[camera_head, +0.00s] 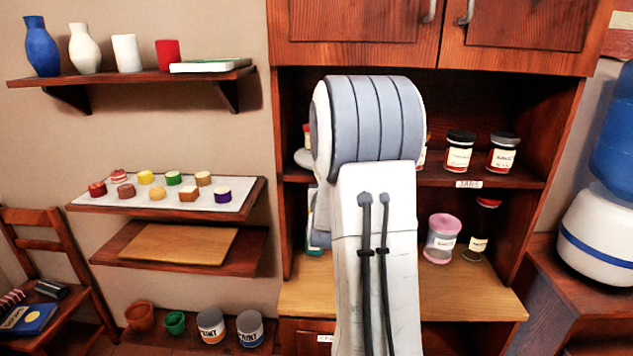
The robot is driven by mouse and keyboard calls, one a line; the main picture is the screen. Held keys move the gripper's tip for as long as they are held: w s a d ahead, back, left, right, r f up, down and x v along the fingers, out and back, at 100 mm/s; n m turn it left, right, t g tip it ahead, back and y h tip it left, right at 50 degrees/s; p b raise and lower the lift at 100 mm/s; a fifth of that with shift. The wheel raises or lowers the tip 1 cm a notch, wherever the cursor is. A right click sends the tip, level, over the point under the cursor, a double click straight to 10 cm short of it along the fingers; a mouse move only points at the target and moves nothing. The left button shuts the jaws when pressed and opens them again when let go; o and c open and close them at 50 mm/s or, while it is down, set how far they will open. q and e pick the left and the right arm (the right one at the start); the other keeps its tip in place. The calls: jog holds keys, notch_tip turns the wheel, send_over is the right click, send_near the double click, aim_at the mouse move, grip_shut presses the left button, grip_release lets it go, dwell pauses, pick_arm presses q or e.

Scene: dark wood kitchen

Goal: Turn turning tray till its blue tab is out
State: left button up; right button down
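One of my arms, grey and white, rises in front of the cupboard and hides the middle of its shelves. At its left edge a pale round rim (302,158) shows on the upper cupboard shelf, with part of a red-topped jar (307,135) above it. This may be the turning tray, but most of it is hidden behind my arm. No blue tab shows on the visible part. Neither gripper shows in the head view, so I cannot see what they touch.
Two dark-lidded jars (459,151) stand right of my arm on the upper shelf (520,180). A pink-lidded jar (442,238) and a red-lidded jar (478,230) stand below. Closed cupboard doors (520,25) are above. A water dispenser (600,230) stands at right.

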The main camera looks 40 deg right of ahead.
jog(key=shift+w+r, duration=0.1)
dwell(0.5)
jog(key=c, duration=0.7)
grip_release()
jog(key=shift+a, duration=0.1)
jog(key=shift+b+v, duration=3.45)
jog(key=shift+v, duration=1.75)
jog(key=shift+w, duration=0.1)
